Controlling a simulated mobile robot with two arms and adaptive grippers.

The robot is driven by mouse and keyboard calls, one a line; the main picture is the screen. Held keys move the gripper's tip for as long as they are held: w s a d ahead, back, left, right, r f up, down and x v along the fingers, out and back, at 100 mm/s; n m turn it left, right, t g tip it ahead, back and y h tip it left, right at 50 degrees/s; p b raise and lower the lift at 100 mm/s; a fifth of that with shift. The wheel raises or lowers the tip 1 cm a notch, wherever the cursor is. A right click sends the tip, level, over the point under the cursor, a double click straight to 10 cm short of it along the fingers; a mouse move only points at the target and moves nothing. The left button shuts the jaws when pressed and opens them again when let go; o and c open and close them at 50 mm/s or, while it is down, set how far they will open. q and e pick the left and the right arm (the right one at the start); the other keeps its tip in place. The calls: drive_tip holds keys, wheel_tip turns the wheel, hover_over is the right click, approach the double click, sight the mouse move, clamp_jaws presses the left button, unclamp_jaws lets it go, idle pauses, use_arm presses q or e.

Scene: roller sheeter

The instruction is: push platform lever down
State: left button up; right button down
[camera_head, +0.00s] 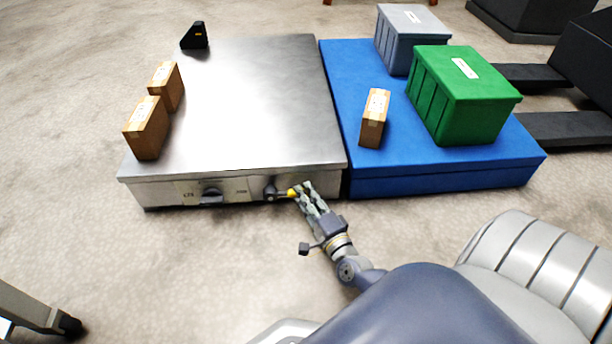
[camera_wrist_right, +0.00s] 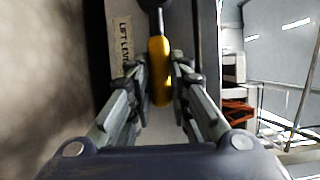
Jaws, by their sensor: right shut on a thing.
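The platform (camera_head: 250,100) is a low metal box with a flat grey top. Its lever has a dark shaft and a yellow handle (camera_head: 292,193) and sticks out near the right end of the front face. In the right wrist view the yellow handle (camera_wrist_right: 159,72) lies between the two fingers. My right gripper (camera_head: 300,190) is at the handle; in the wrist view the right gripper (camera_wrist_right: 160,85) is shut on it. A label beside the lever is partly hidden by a finger. My left gripper is not in view.
Two cardboard boxes (camera_head: 147,128) stand on the platform's left side, with a black wedge-shaped object (camera_head: 194,36) behind. A blue platform (camera_head: 440,178) adjoins on the right, bearing a green crate (camera_head: 460,100), a grey crate (camera_head: 408,38) and a carton (camera_head: 374,118). The floor in front is clear.

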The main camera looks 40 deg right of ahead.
drive_tip(key=c, duration=1.5)
unclamp_jaws()
drive_tip(key=shift+f, duration=0.15)
drive_tip(key=s, duration=0.4)
drive_tip(key=s+a, duration=0.1)
drive_tip(key=s, duration=0.3)
drive_tip(key=s+a, duration=0.1)
drive_tip(key=s, duration=0.3)
